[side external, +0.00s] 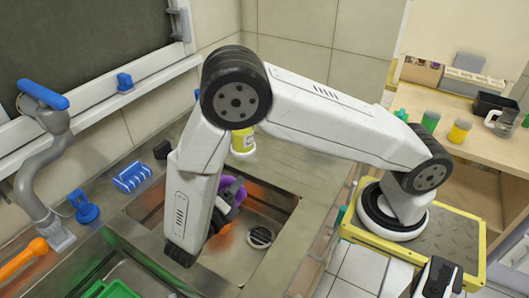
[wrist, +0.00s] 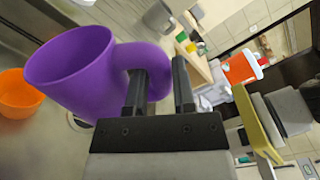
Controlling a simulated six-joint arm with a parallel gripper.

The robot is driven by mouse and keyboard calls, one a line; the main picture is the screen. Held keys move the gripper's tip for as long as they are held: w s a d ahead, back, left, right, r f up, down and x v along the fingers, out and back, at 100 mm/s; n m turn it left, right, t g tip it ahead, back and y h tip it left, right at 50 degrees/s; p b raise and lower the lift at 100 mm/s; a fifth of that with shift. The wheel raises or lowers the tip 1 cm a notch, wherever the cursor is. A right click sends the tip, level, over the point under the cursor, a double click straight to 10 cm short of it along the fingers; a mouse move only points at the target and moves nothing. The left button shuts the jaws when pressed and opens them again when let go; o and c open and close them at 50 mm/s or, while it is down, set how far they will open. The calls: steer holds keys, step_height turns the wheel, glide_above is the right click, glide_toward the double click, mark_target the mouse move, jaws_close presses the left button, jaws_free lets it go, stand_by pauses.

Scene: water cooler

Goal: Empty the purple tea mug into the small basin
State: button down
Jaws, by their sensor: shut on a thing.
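The purple mug (wrist: 80,80) is held by its handle (wrist: 155,62) between the two fingers of my gripper (wrist: 160,80). Its mouth faces the upper left of the wrist view; I see purple inner wall but cannot tell if liquid is inside. In the side external view the mug (side external: 233,190) is mostly hidden behind my arm, over the sunken metal sink (side external: 270,212). I cannot tell its exact tilt. An orange bowl (wrist: 18,95) lies beyond the mug at the left of the wrist view.
The grey faucet (side external: 40,150) with a blue top stands left of the sink. A blue sponge (side external: 131,177), a yellow-labelled container (side external: 243,141) and an orange-handled tool (side external: 24,258) are around it.

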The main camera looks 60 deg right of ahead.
mark_target(241, 198)
steer(key=shift+s, duration=0.1)
steer(key=shift+s+f+m, duration=0.2)
steer(key=shift+m, duration=0.4)
steer(key=shift+s+f+m, duration=0.15)
steer(key=shift+s+m, duration=0.05)
steer(key=shift+m, duration=0.4)
steer(key=shift+f, duration=0.15)
steer(key=shift+s+f+m, duration=0.3)
steer(key=shift+f+m, duration=0.2)
steer(key=shift+m, duration=0.7)
steer(key=shift+f, duration=0.1)
steer(key=shift+s+f+m, duration=0.1)
steer(key=shift+f+m, duration=0.6)
steer(key=shift+m, duration=0.5)
